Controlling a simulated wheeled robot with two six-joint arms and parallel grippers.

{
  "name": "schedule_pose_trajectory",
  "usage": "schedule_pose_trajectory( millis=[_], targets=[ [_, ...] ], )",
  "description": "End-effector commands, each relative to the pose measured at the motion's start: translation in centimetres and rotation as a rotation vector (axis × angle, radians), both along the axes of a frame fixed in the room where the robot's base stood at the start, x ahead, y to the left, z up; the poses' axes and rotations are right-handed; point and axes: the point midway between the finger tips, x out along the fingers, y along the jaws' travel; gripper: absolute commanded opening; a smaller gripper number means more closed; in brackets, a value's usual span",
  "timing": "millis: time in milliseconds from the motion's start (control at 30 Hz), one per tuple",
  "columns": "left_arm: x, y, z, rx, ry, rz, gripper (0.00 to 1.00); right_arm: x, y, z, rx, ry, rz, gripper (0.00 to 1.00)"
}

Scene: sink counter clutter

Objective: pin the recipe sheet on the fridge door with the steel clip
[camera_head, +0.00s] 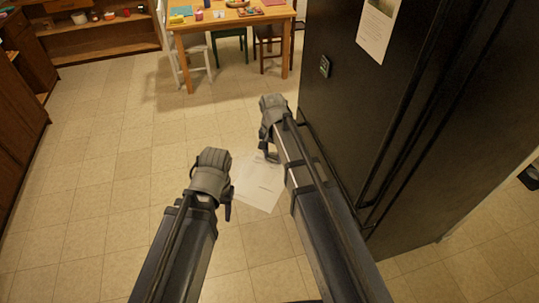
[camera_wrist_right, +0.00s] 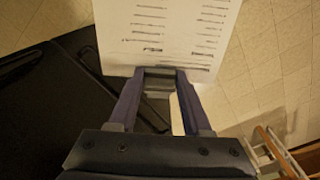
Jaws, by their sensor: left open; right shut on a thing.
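The recipe sheet (camera_head: 259,186) is white paper with printed lines. My right gripper (camera_head: 268,154) is shut on its edge. The right wrist view shows the printed sheet (camera_wrist_right: 165,35) extending beyond my right fingertips (camera_wrist_right: 160,80). My left gripper (camera_head: 229,203) is open, left of the sheet and apart from the fridge. The black fridge door (camera_head: 345,110) stands to the right. A small dark item with a pale pattern (camera_head: 325,66) is on the door; I cannot tell whether it is the steel clip. Part of the sheet is hidden behind my right arm.
Another white sheet with a picture (camera_head: 377,28) hangs higher on the fridge. A long dark handle (camera_head: 398,100) runs along the door. A wooden table (camera_head: 235,20) with small items and chairs stands at the back. The tiled floor (camera_head: 110,150) at left is clear.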

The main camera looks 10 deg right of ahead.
Motion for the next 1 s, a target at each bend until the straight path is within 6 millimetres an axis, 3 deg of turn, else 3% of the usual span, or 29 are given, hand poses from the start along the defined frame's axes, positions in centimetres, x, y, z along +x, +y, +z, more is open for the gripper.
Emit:
schedule_pose_trajectory(
  millis=[367, 567, 767, 1000],
  targets=[
    [0.0, 0.0, 0.8, 0.000, 0.000, 0.000, 0.50, -1.2, -5.0, 1.8, -0.173, -0.197, -0.184, 0.00],
    [0.0, 0.0, 1.1, 0.000, 0.000, -0.001, 0.50, -1.4, -7.5, 3.8, -0.324, -0.324, -0.312, 0.00],
    [0.0, 0.0, 1.7, 0.000, 0.000, -0.001, 0.50, -1.4, -10.2, 8.0, -0.573, -0.476, -0.479, 0.00],
    [0.0, 0.0, 2.4, 0.000, 0.000, -0.001, 0.50, -1.5, -12.7, 15.6, -0.960, -0.625, -0.660, 0.00]
  ],
)
